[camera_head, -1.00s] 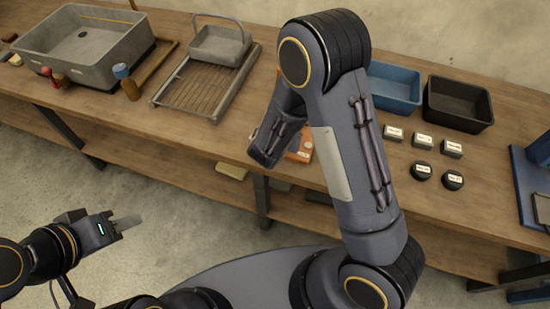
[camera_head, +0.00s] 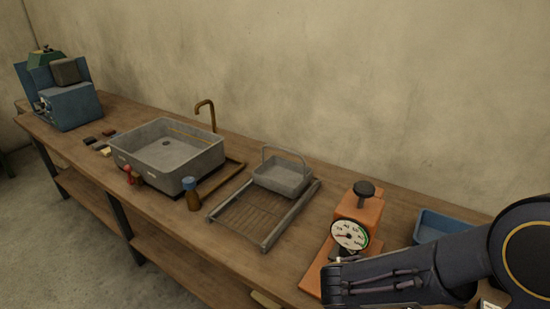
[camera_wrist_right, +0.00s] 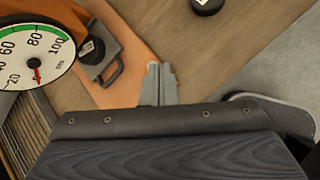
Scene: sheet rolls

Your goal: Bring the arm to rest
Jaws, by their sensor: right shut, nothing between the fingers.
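My right arm (camera_head: 430,272) reaches in from the right edge of the head view, its dark wrist end low in front of the orange gauge stand (camera_head: 362,218). In the right wrist view my right gripper (camera_wrist_right: 160,84) is shut and empty, its pale fingers together. There the fingers appear over or near the orange base (camera_wrist_right: 128,85), beside a black handle; I cannot tell the height between them. The white dial (camera_wrist_right: 32,52) with a red needle is at the upper left. My left gripper is in neither current view.
A blue machine (camera_head: 68,100) stands at the far left. A wall rises behind.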

